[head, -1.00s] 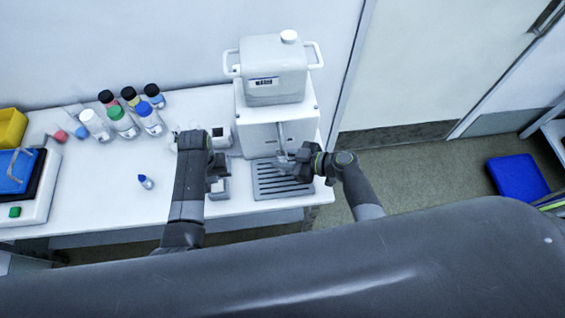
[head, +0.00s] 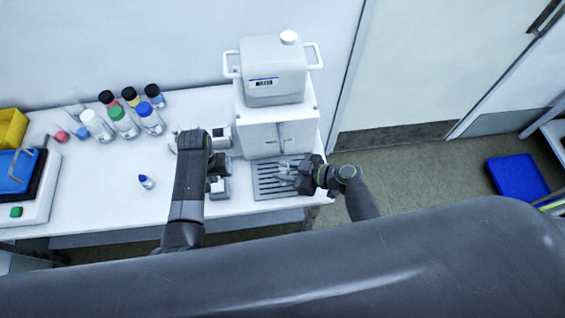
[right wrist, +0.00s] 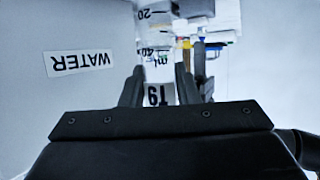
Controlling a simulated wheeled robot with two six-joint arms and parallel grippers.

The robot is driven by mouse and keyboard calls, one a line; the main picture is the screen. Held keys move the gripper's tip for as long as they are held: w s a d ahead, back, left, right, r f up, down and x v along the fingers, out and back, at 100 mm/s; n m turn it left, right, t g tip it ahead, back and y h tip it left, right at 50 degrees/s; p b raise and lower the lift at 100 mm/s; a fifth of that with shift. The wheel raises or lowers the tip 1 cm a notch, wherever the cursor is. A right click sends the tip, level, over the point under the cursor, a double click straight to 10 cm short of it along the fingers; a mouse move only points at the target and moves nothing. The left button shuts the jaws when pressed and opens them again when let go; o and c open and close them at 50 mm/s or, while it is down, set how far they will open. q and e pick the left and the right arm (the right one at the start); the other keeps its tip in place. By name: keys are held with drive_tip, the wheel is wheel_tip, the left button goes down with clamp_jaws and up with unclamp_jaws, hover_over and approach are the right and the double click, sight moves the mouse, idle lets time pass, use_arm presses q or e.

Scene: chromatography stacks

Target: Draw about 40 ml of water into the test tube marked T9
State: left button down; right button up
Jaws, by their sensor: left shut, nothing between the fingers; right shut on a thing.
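The clear test tube marked T9 (right wrist: 159,72) is between the fingers of my right gripper (right wrist: 158,88). Its T9 label and the marks 20 and 40 ml show upside down in the right wrist view. In the head view the tube (head: 287,165) is small and pale, over the drip tray (head: 265,192); its water level cannot be read. The white water dispenser (head: 257,135) stands behind it, with a jug (head: 273,72) on top. Its WATER label (right wrist: 80,63) shows in the right wrist view. My left gripper (head: 219,180) is shut and empty, left of the tray.
Several capped bottles (head: 122,122) stand at the back left. A small blue-capped bottle (head: 146,182) stands alone mid-table. A device with a blue top (head: 18,172) and a yellow box (head: 12,128) are at the far left.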

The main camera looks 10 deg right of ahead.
drive_tip(key=s, duration=0.6)
drive_tip(key=shift+s, duration=0.2)
drive_tip(key=shift+a, duration=0.1)
